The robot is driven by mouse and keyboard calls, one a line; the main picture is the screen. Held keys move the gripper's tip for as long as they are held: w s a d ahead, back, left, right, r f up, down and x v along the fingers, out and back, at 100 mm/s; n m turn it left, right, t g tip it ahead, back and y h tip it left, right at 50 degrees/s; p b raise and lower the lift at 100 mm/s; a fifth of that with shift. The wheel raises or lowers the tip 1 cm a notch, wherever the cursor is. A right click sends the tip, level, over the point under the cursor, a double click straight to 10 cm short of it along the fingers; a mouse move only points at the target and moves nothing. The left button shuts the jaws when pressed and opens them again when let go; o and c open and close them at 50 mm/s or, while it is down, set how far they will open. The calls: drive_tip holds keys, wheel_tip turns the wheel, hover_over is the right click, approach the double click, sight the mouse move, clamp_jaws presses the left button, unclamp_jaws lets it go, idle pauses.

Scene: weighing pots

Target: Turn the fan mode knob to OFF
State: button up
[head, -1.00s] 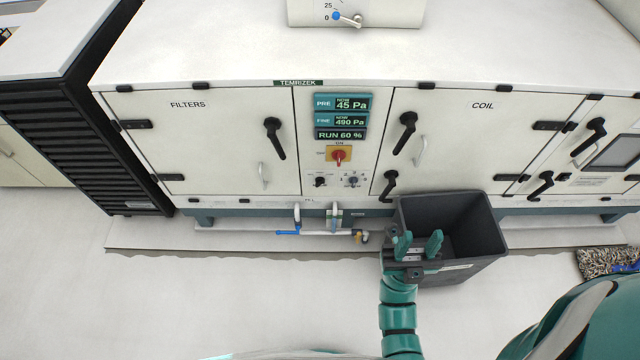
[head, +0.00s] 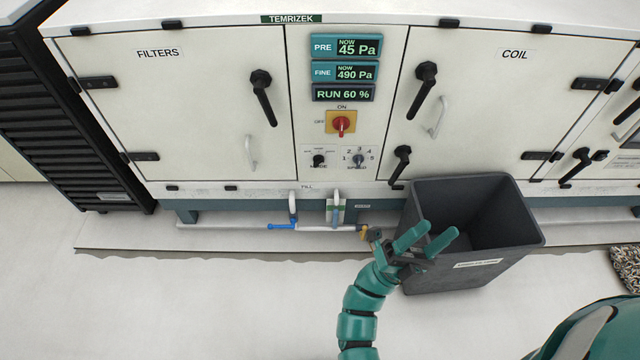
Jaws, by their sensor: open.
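On the white cabinet's centre panel, a small black knob (head: 318,160) sits at the lower left, with tiny labels around it that I cannot read; it looks like the mode knob. Beside it is a grey knob (head: 358,160) with a numbered scale. Above them a red rotary switch (head: 341,124) on a yellow plate is marked ON and OFF, its handle roughly upright. My gripper (head: 427,237), with two teal fingers, is open and empty. It is below and right of the knobs, in front of the dark bin, touching none of the knobs.
A dark grey open bin (head: 505,255) stands on the floor against the cabinet, right behind my gripper. Black door handles (head: 262,95) and (head: 424,88) flank the panel. Displays (head: 345,70) read 45 Pa, 490 Pa and RUN 60 %. Blue and white pipework (head: 310,227) runs below.

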drive_tip(key=w+d+f+n+t+y+b, duration=0.1)
drive_tip(key=w+f+t+y+b, duration=0.15)
drive_tip(key=f, duration=0.35)
drive_tip(key=w+f+n+t+y+b, duration=0.1)
drive_tip(key=w+f+y+b, duration=0.1)
drive_tip(key=w+f+y, duration=0.3)
drive_tip(key=t+y+b, duration=0.3)
drive_tip(key=t+y, duration=0.1)
drive_tip(key=y, duration=1.7)
approach(319, 162)
drive_tip(key=shift+n+h, duration=0.3)
drive_tip(key=shift+h, duration=0.05)
drive_tip(key=w, duration=0.3)
drive_tip(key=w+f+b, duration=0.1)
drive_tip(key=w, duration=0.4)
drive_tip(key=shift+w+f+b, duration=0.3)
drive_tip(key=shift+w, duration=0.1)
drive_tip(key=c, duration=1)
